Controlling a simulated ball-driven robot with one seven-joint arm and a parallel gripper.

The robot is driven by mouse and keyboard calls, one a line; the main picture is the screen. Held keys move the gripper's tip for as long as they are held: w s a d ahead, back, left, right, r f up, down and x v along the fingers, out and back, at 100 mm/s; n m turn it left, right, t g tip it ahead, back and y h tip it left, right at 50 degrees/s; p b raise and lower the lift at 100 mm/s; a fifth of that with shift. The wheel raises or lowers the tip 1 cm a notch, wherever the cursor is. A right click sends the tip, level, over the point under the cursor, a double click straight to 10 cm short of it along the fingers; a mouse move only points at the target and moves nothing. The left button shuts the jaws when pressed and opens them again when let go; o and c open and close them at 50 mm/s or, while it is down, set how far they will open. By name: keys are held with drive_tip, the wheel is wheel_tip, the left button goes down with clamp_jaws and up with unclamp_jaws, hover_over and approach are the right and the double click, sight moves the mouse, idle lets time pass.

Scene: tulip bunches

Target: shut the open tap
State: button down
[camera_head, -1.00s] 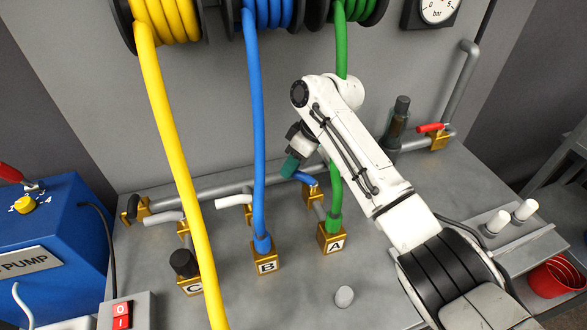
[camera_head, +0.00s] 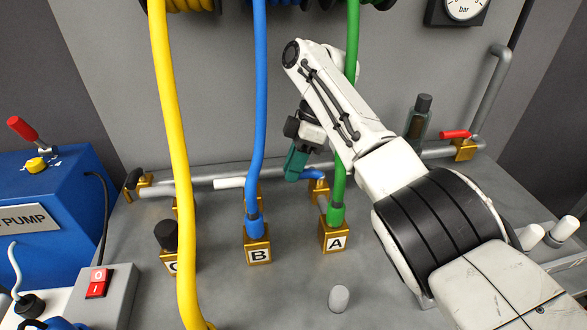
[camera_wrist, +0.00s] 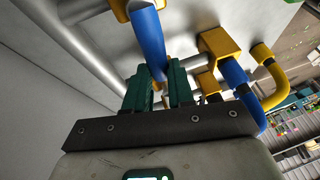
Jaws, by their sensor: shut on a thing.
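Brass taps stand on the pipe behind the hose blocks. The tap behind block A (camera_head: 335,238) has a blue lever (camera_head: 318,178). My gripper (camera_head: 295,172) has teal fingers and is at the free end of this lever, left of the green hose. In the wrist view the blue lever (camera_wrist: 148,35) runs down between my two fingers (camera_wrist: 157,72), which are shut on it. The tap behind block B (camera_head: 258,252) has a white lever (camera_head: 229,183) pointing left. The tap behind block C (camera_head: 171,262) is mostly hidden by the yellow hose.
The yellow hose (camera_head: 175,140), blue hose (camera_head: 259,100) and green hose (camera_head: 350,110) hang in front of the wall. A red-handled valve (camera_head: 456,134) is at the right. A blue pump (camera_head: 40,200) and switch box (camera_head: 97,283) stand left. A grey peg (camera_head: 339,298) stands in front.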

drive_tip(key=shift+s+n, duration=0.1)
drive_tip(key=shift+n, duration=0.2)
drive_tip(key=c, duration=1)
unclamp_jaws()
drive_tip(key=shift+r, duration=0.1)
